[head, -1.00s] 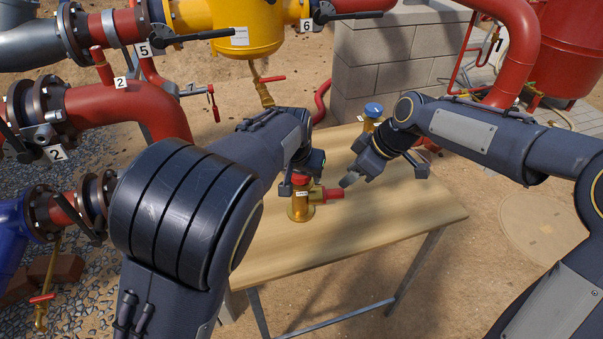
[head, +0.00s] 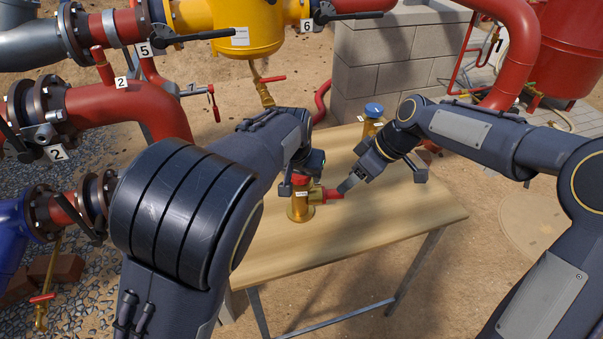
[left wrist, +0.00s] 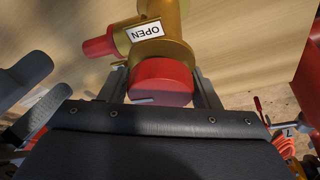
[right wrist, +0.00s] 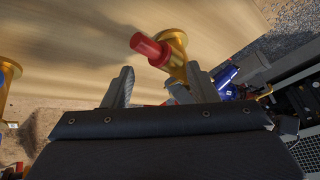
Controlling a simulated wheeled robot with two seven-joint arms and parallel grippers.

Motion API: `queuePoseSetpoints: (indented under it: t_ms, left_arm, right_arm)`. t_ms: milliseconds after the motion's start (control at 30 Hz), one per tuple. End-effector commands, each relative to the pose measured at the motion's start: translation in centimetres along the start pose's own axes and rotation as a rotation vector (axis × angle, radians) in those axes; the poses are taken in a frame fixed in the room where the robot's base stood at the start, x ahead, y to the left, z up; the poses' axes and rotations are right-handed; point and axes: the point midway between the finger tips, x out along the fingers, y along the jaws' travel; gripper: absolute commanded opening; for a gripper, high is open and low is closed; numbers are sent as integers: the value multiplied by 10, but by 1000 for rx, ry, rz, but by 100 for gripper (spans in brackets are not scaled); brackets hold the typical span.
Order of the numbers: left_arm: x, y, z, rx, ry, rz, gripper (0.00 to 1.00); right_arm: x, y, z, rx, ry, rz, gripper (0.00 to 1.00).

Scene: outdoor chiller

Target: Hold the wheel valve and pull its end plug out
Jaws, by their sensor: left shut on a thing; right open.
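The wheel valve (head: 301,208) stands upright on the table, a brass body with a red wheel (left wrist: 160,82) on top and an OPEN label. Its red end plug (head: 333,194) sticks out to the right in the head view; it also shows in the left wrist view (left wrist: 98,47). My left gripper (head: 300,180) is shut on the red wheel, one finger on each side. My right gripper (head: 352,183) is open and empty, just off the plug's outer end. In the right wrist view the plug (right wrist: 150,47) lies ahead, between the finger directions.
The wooden table (head: 400,215) is mostly bare around the valve. A brass valve with a blue top (head: 373,110) stands near its far edge, behind my right gripper. Red pipes (head: 130,105) and a yellow vessel (head: 245,25) are beyond the table, and a block wall (head: 385,55) stands behind.

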Motion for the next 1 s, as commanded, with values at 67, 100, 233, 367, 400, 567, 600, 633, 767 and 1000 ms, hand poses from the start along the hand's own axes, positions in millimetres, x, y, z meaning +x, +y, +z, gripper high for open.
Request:
queuePoseSetpoints:
  t_ms: [67,100,233,367,400,567,600,633,767,1000]
  left_arm:
    - [-1,0,-1,0,4,1,0]
    - [-1,0,-1,0,4,1,0]
    - [-1,0,-1,0,4,1,0]
    - [-1,0,-1,0,4,1,0]
    - [-1,0,-1,0,4,1,0]
    - [-1,1,-1,0,4,2,0]
    - [-1,1,-1,0,4,2,0]
    - [-1,1,-1,0,4,2,0]
    - [-1,1,-1,0,3,2,0]
    - [-1,1,-1,0,3,2,0]
  right_arm:
    - [18,11,13,153,9,-127,53]
    - [26,15,18,240,21,-207,53]
    - [44,32,35,524,89,-491,53]
    - [49,54,50,739,188,-749,53]
    - [48,60,55,785,220,-818,53]
    - [44,80,72,896,319,-1006,53]
    - [43,83,74,908,335,-1031,53]
    - [42,84,75,915,344,-1046,53]
    - [44,83,73,924,358,-1071,53]
    - [58,64,53,923,353,-1070,53]
